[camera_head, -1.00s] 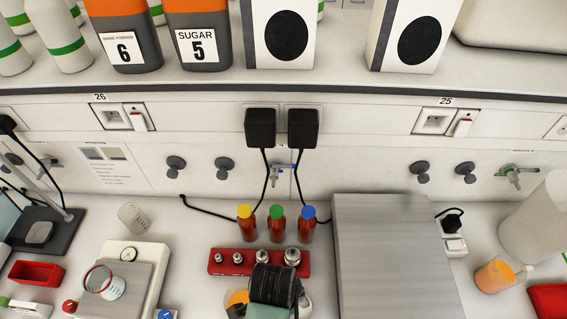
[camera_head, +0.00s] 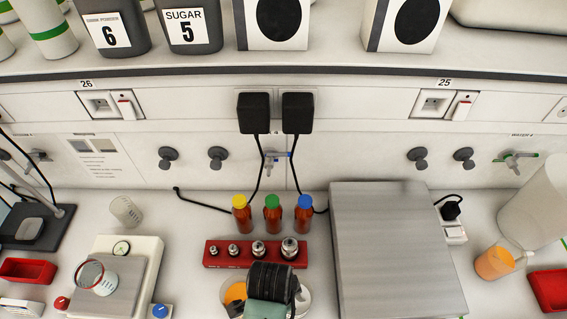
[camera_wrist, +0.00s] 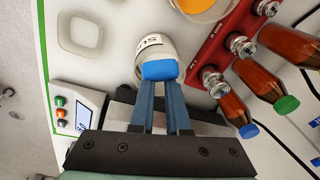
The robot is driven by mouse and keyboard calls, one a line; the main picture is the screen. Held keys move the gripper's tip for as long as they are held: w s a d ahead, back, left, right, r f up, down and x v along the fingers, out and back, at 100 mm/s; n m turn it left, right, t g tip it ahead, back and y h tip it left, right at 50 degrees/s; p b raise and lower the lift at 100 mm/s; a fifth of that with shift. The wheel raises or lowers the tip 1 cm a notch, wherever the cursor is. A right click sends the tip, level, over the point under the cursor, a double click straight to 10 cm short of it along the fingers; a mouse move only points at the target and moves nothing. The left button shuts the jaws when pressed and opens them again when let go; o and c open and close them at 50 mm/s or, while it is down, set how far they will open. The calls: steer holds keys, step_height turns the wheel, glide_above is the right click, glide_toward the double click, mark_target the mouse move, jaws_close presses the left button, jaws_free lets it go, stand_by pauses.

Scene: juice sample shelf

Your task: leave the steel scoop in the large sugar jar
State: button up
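My gripper (camera_wrist: 161,85) has its two blue-grey fingers close together on a bright blue block, which looks like the handle of the steel scoop (camera_wrist: 160,70). The scoop's steel part is hidden. Directly beyond the block in the wrist view is a pale round jar (camera_wrist: 140,58) with a partly readable label that seems to begin "SUG"; whether the scoop touches it I cannot tell. In the head view my dark wrist covers the fingers, and a whitish rim beside it (camera_head: 304,300) is likely this jar.
An orange-filled bowl (camera_head: 235,294) is left of my wrist. A red rack of steel weights (camera_head: 212,254) and capped brown bottles (camera_head: 272,220) stand behind it. A grey metal box (camera_head: 390,250) is to the right, a balance (camera_head: 140,255) to the left.

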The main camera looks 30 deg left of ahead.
steer(key=o, duration=0.5)
step_height(320, 180, up, 13)
steer(key=s, duration=0.2)
stand_by(0.4)
